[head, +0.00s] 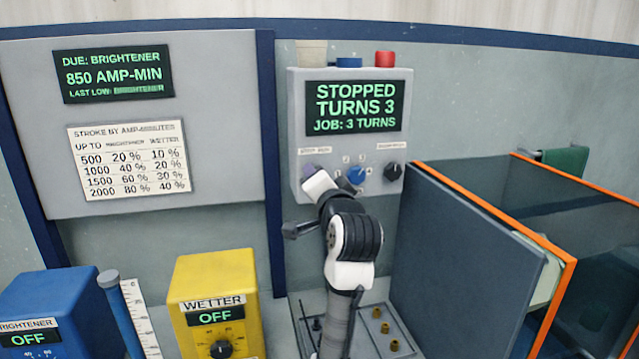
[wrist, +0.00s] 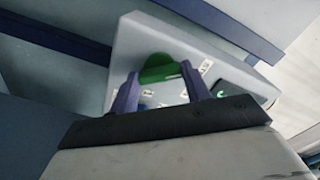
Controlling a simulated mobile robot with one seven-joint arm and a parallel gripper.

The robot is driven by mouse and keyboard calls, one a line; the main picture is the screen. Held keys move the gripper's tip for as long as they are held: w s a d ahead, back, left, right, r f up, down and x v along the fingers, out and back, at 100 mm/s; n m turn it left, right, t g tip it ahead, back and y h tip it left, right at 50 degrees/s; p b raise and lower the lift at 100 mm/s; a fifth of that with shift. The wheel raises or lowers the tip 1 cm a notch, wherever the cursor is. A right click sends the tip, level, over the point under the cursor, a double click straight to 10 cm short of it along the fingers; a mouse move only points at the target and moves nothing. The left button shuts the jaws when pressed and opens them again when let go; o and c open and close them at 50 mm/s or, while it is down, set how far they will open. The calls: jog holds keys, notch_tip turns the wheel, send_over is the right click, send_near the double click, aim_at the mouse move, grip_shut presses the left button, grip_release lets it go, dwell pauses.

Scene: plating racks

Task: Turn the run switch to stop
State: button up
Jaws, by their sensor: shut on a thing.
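The grey control box (head: 297,120) hangs on the wall in the head view. Its screen (head: 355,108) reads "STOPPED, TURNS 3, JOB: 3 TURNS". My gripper (head: 310,172) is at the lower left of the box's face, under a small label, and covers the run switch there. In the wrist view the green run switch knob (wrist: 160,68) sits between the two purple fingers of my gripper (wrist: 160,80), which is shut on it. The switch's pointer and its markings cannot be read.
A blue knob (head: 356,175) and a black knob (head: 395,171) sit right of my gripper on the same box. A dark panel (head: 460,260) with orange-edged tanks stands at right. A yellow wetter unit (head: 213,275) and a blue brightener unit (head: 50,290), both reading OFF, stand lower left.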

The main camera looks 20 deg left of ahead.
jog(key=o, duration=1)
jog(key=b+v, duration=0.3)
jog(key=v, duration=1)
jog(key=shift+s+d+b, duration=0.25)
jog(key=shift+s+b, duration=0.1)
jog(key=shift+b, duration=0.05)
jog(key=shift+f, duration=0.1)
